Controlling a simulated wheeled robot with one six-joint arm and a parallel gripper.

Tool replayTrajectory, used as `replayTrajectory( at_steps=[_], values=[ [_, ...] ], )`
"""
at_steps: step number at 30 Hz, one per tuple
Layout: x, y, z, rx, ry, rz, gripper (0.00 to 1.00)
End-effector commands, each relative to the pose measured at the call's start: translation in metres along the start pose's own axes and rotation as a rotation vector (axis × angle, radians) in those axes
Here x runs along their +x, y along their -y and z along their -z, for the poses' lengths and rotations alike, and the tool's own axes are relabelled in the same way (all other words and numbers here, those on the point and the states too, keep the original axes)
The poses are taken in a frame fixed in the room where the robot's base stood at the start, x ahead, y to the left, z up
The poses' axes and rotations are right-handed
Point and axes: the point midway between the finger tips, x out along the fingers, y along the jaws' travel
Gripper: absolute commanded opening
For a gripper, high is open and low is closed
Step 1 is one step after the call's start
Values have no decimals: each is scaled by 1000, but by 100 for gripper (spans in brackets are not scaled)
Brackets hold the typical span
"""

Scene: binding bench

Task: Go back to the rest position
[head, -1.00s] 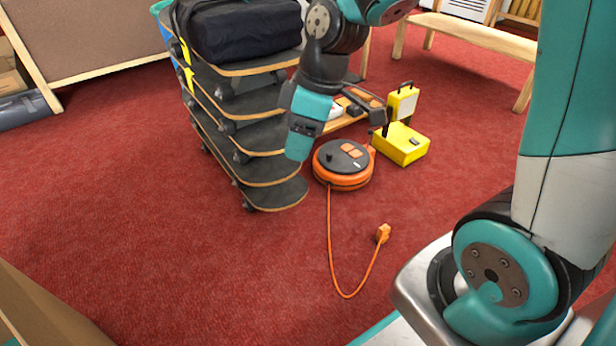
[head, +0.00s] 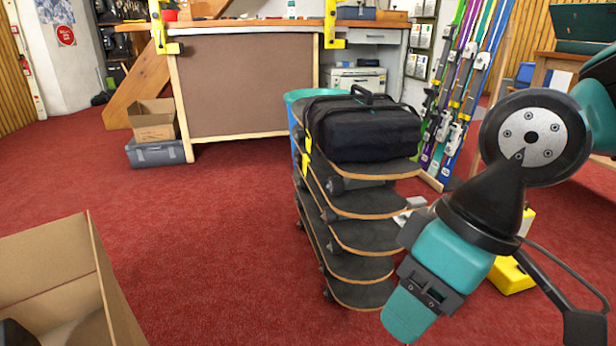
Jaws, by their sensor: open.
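My arm hangs at the right of the head view, with its wrist bent downward. My gripper (head: 408,312), a teal and black end, points down and left. It is open, and I see nothing held in it. It is in front of the lower right side of a stack of skateboards (head: 358,236); I cannot tell how far apart they are. A black bag (head: 362,130) lies on top of the stack. My arm partly hides a yellow case (head: 512,276) on the floor behind it.
An open cardboard box (head: 50,262) stands at the lower left. A workbench (head: 240,90) with yellow clamps is at the back, with a small carton (head: 153,122) and a grey bin (head: 156,153) beside it. Skis (head: 458,85) stand behind the stack. Red carpet is clear at centre left.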

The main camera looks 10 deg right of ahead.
Motion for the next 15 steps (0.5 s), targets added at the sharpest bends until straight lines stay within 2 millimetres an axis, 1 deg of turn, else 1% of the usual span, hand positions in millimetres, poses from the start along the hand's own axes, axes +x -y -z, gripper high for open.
replayTrajectory(
  at_steps=[1, 5, 6, 11, 12, 14, 15],
  values=[
    [-27, 8, 6, 0, -1, 0, 51],
    [-72, 22, 16, 0, -1, 0, 51],
    [-87, 27, 20, 0, -1, 0, 51],
    [-145, 45, 32, 0, -1, 0, 51],
    [-159, 49, 35, 0, -1, 0, 51],
    [-180, 56, 40, 0, -1, 0, 51],
    [-194, 60, 43, 0, -1, 0, 51]
  ],
)
